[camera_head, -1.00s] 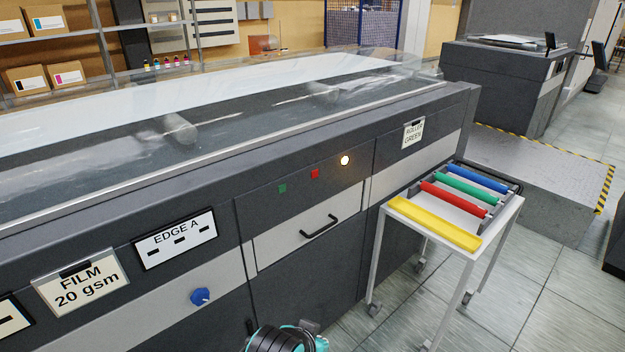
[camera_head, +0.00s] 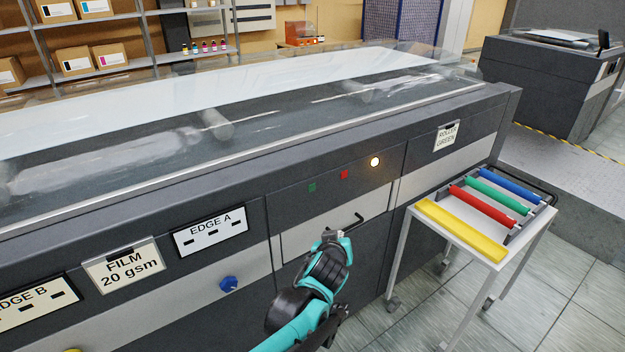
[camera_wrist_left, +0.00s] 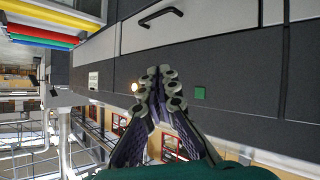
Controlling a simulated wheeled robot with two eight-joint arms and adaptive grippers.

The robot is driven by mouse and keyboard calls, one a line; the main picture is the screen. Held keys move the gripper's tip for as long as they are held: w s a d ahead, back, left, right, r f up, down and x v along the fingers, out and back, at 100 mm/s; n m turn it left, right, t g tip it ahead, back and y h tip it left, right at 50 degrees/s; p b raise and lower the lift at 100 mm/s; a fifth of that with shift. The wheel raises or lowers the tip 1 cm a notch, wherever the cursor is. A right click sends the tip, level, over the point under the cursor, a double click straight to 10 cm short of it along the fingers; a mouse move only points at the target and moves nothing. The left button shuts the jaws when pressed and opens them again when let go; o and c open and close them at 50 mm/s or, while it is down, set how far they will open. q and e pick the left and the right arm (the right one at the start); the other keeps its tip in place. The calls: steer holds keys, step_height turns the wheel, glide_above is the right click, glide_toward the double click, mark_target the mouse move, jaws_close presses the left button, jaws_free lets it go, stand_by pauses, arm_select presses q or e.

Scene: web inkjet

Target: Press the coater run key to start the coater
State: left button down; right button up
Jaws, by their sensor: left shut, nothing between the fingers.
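The coater (camera_head: 250,195) is a long dark machine with a clear cover. Its front panel has a small green key (camera_head: 312,188), a red key (camera_head: 344,174) and a round glowing lamp (camera_head: 375,162) in a row. No lettering shows on the keys. My left gripper (camera_head: 335,237) is below the keys, in front of the drawer handle (camera_head: 358,221). In the left wrist view its fingers (camera_wrist_left: 161,72) are shut and empty, with the green key (camera_wrist_left: 200,92) to their right and the lamp (camera_wrist_left: 134,87) to their left. The red key appears hidden behind the fingers. My right gripper is not in view.
A white cart (camera_head: 478,245) with yellow, red, green and blue rollers stands at the right, against the coater. A blue knob (camera_head: 228,284) and label plates (camera_head: 210,231) are on the panel at the left. Floor is clear beyond the cart.

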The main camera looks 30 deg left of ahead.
mark_target(312, 187)
arm_select(q)
steer(key=w+a+r+n+t+y+p, duration=0.1)
steer(key=w+a+r+n+t+p, duration=0.1)
steer(key=w+a, duration=0.2)
steer(key=w, duration=0.3)
steer(key=shift+a+n+y, duration=0.25)
steer(key=shift+n+y, duration=0.05)
steer(key=shift+n, duration=0.1)
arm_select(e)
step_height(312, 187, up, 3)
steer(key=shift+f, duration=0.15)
arm_select(q)
steer(key=shift+w+a, duration=0.6)
steer(key=shift+a, duration=0.75)
steer(key=shift+w+a, duration=0.55)
steer(key=shift+a, duration=0.85)
steer(key=shift+w+a, duration=0.6)
steer(key=shift+a, duration=0.75)
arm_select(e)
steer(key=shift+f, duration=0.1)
arm_select(q)
steer(key=shift+a, duration=0.1)
steer(key=shift+w+a, duration=0.15)
steer(key=shift+a, duration=0.15)
